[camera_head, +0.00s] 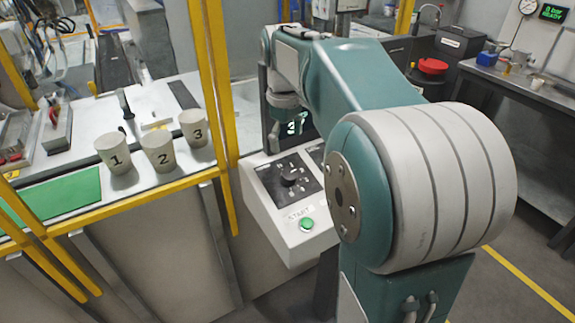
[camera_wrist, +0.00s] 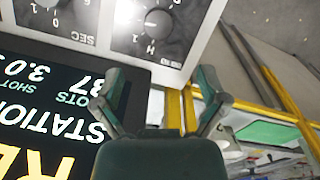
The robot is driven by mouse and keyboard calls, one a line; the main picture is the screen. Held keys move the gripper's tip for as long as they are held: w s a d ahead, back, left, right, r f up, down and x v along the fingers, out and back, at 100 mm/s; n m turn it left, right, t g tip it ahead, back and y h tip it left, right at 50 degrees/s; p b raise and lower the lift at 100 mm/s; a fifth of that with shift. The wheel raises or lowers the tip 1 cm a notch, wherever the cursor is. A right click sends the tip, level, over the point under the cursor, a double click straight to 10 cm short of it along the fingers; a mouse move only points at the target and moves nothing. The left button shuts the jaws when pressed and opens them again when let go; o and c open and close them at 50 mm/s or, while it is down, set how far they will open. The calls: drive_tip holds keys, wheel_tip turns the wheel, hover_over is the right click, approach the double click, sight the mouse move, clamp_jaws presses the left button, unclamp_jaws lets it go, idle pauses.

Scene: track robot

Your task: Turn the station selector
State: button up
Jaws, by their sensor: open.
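A sloped white control panel (camera_head: 290,235) stands in the middle of the head view. It bears a black dial plate with a dark round knob (camera_head: 290,178). A second dial plate (camera_head: 318,153) is mostly hidden behind my arm. In the wrist view both dials appear upside down: one knob (camera_wrist: 158,20) has letters around it, and the other knob (camera_wrist: 48,4) is near "SEC". Which one is the station selector cannot be read for sure. My gripper (camera_wrist: 160,85) is open and empty, its fingers apart from the knobs and in front of a dark display (camera_wrist: 45,110). In the head view its fingers are unclear.
A green START button (camera_head: 307,224) sits low on the panel. Yellow posts (camera_head: 212,80) stand left of it. Cups numbered 1 (camera_head: 115,155), 2 (camera_head: 158,152) and 3 (camera_head: 195,128) stand on the bench beside a green mat (camera_head: 60,195). A metal table (camera_head: 530,95) is at the right.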

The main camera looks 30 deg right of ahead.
sight(289, 172)
drive_tip(key=f, duration=0.8)
drive_tip(key=shift+d+f, duration=0.4)
drive_tip(key=shift+f, duration=0.55)
drive_tip(key=shift+a, duration=0.1)
drive_tip(key=c, duration=1.2)
